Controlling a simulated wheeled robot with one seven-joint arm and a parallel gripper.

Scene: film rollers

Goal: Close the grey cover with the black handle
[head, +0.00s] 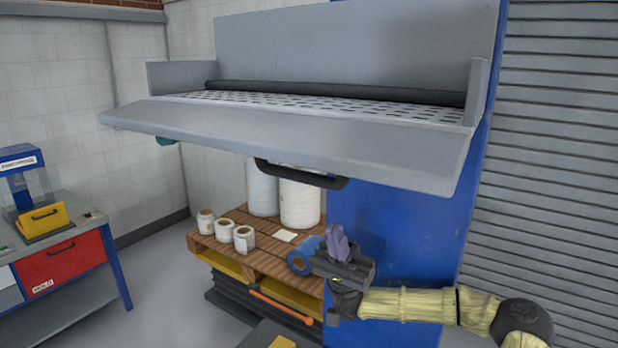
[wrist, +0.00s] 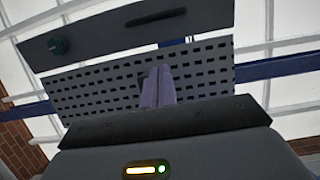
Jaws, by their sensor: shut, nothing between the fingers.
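The grey cover (head: 290,133) is the long front flap of a raised grey unit in the head view. It is folded outward and slopes forward and down, leaving the unit open. Its black handle (head: 300,177) hangs beneath it. The wrist view looks upward and shows the cover (wrist: 95,35) with the handle (wrist: 155,17) near its top edge. My gripper (head: 337,241), with purple fingers pointing up, is below and right of the handle, apart from it. The fingers (wrist: 158,86) are shut and empty, in front of the slotted plate in the wrist view.
The slotted plate (head: 330,106) and a dark roller (head: 335,92) lie inside the unit. A blue column (head: 400,225) stands behind my gripper. A wooden pallet (head: 255,255) with white rolls and jars is below. A workbench with a red drawer (head: 62,259) stands left.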

